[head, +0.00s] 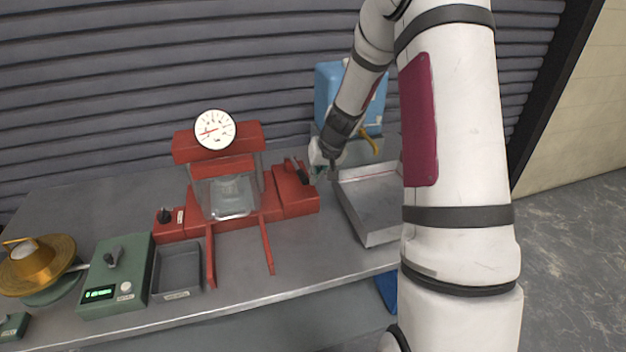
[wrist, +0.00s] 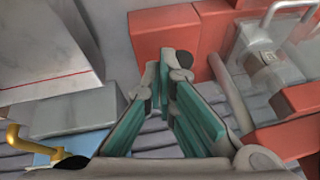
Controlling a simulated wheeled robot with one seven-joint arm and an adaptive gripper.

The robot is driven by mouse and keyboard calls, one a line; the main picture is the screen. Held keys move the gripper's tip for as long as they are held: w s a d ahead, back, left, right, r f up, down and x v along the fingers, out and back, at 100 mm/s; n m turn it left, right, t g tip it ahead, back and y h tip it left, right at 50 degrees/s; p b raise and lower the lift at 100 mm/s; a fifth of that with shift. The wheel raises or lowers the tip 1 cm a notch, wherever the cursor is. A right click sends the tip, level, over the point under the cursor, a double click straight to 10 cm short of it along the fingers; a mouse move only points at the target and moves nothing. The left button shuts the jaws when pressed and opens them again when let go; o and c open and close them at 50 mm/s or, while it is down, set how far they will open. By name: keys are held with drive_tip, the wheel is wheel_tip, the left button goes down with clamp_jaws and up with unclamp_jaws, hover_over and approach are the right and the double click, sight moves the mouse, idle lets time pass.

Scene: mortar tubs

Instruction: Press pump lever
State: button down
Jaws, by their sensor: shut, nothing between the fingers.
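A red press (head: 225,190) with a clear chamber and a round white dial gauge (head: 215,129) stands on the grey bench. A red block on its right side (head: 295,192) carries a dark pump lever (head: 298,171). My gripper (head: 322,176) is shut and empty just right of the lever, close above the block. In the wrist view my gripper's fingers (wrist: 165,75) point toward the red block (wrist: 160,38). A dark rounded end (wrist: 185,60), likely the lever's, sits right beside the fingertips. I cannot tell whether they touch.
A metal tray (head: 375,208) lies right of the press, and a blue container (head: 327,88) with a yellow tap (head: 369,141) stands behind it. A green control box (head: 115,278), a grey bin (head: 178,272) and a brass bowl device (head: 35,262) are at left. My arm covers the right side.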

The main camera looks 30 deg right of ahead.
drive_tip(key=s+r, duration=0.5)
drive_tip(key=s, duration=0.1)
drive_tip(key=shift+a, duration=0.4)
drive_tip(key=shift+s, duration=0.1)
idle(0.9)
drive_tip(key=s+a+r+n, duration=0.2)
drive_tip(key=s+a+r, duration=0.2)
drive_tip(key=a+r, duration=0.3)
drive_tip(key=s+a+r+n, duration=0.1)
drive_tip(key=s+a+r, duration=0.3)
drive_tip(key=a+r, duration=0.3)
drive_tip(key=s+a+r, duration=0.2)
drive_tip(key=s, duration=0.6)
drive_tip(key=s+a+r+n, duration=0.1)
drive_tip(key=s+a+r, duration=0.2)
drive_tip(key=s, duration=0.5)
drive_tip(key=shift+s+r, duration=0.15)
drive_tip(key=shift+r, duration=0.2)
